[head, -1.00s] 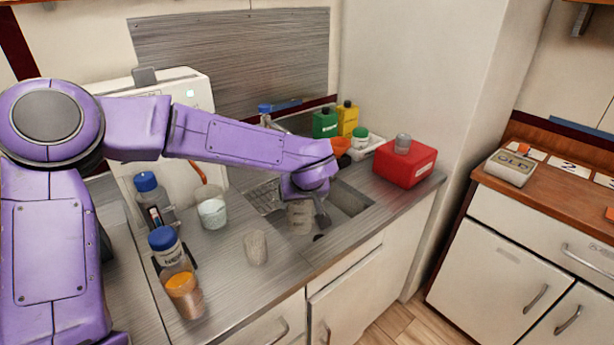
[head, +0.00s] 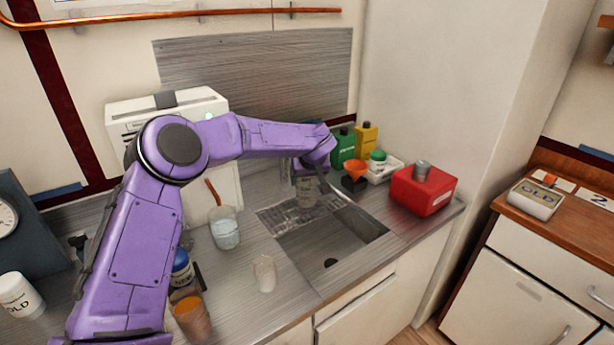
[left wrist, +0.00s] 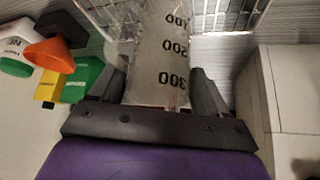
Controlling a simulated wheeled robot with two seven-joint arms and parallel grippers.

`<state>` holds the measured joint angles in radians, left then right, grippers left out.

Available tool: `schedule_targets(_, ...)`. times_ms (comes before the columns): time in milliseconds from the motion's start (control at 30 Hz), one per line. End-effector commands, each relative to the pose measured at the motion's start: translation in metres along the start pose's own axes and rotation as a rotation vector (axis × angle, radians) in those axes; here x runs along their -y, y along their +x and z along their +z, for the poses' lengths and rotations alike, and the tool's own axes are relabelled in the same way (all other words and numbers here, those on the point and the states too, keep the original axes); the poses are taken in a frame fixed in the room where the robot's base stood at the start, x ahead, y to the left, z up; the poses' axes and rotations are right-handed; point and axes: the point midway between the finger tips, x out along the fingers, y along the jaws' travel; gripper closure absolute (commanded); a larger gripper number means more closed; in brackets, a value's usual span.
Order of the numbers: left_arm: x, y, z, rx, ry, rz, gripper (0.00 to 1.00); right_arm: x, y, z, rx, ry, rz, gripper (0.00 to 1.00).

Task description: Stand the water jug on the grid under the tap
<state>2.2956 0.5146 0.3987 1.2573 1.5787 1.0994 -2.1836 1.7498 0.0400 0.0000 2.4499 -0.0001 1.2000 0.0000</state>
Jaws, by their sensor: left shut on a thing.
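The water jug (head: 307,195) is a clear, greyish graduated vessel. My left gripper (head: 312,178) is shut on it and holds it upright over the grid. In the left wrist view the jug (left wrist: 162,50) sits between the two fingers, with 100, 200 and 300 marks showing. The metal grid (head: 283,216) lies at the back left of the sink; its bars also show in the left wrist view (left wrist: 232,17). I cannot tell whether the jug's base touches the grid. The tap is mostly hidden behind my left arm and gripper. My right gripper is not in view.
The open sink basin (head: 335,240) lies in front of the grid. A glass beaker (head: 224,232) and small clear cup (head: 264,274) stand to its left. Green (head: 343,146) and yellow (head: 366,137) bottles, an orange funnel (head: 356,169) and a red box (head: 422,190) stand right.

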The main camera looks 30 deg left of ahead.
Motion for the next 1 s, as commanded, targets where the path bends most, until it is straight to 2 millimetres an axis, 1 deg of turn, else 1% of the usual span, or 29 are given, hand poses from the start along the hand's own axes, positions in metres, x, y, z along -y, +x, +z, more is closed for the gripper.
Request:
schedule_targets(33,0.0,0.003,-0.01,0.0,-0.004,-0.002,0.55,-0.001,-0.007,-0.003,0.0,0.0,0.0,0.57)
schedule_targets(67,0.001,0.006,-0.015,-0.001,-0.004,-0.003,0.55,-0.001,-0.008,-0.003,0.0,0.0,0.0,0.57)
schedule_targets(133,0.001,0.015,-0.008,0.001,0.002,-0.002,0.55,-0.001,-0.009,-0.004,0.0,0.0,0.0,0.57)
schedule_targets(200,0.001,0.019,-0.005,0.001,0.0,-0.001,0.55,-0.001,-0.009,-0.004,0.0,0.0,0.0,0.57)
schedule_targets(467,0.0,0.021,-0.004,0.0,-0.001,0.0,0.55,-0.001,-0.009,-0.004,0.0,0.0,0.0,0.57)
schedule_targets(900,0.001,0.03,0.003,0.001,-0.001,-0.001,0.55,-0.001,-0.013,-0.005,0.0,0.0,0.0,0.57)
schedule_targets(933,0.001,0.03,0.003,0.001,-0.001,-0.001,0.21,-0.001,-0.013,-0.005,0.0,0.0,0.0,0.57)
schedule_targets(1000,0.001,0.03,0.003,0.0,-0.001,-0.001,0.0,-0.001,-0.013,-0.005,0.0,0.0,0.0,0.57)
